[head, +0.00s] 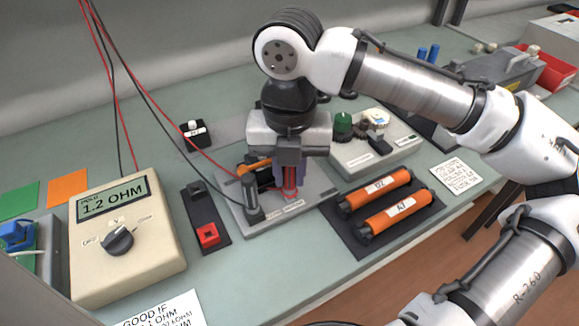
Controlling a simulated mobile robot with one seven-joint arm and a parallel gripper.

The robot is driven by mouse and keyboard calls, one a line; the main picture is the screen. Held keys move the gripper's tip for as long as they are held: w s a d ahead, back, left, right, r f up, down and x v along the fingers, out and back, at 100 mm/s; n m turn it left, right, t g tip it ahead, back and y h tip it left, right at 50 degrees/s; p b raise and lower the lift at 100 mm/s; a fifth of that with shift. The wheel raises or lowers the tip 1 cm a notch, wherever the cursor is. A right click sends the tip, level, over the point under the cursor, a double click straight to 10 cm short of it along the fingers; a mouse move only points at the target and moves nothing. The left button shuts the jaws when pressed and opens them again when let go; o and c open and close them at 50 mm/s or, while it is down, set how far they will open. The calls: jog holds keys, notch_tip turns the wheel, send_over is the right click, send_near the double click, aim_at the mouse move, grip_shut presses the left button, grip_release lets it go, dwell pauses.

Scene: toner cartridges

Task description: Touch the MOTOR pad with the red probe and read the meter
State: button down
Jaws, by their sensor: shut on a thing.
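My gripper (289,160) is shut on the red probe (290,184) and points down over the grey test plate (318,190). The probe stands upright with its tip at or very near a small red-marked spot by the plate's front edge. Contact is not clear, and the small labels there are too blurred to read as MOTOR. A black probe (250,197) stands upright on the plate to the left. The beige meter (150,262) at left shows 1.2 OHM, with smaller text above, possibly HOLD. An orange part (254,167) on the plate is partly hidden by my gripper.
Orange cartridges (397,211) lie in a dark tray to the right. Red and black leads (172,130) hang across the left. A grey box with a green knob (343,122) stands behind right.

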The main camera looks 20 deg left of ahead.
jog(key=shift+r+p, duration=3.5)
jog(key=shift+p, duration=0.05)
jog(key=shift+f, duration=0.1)
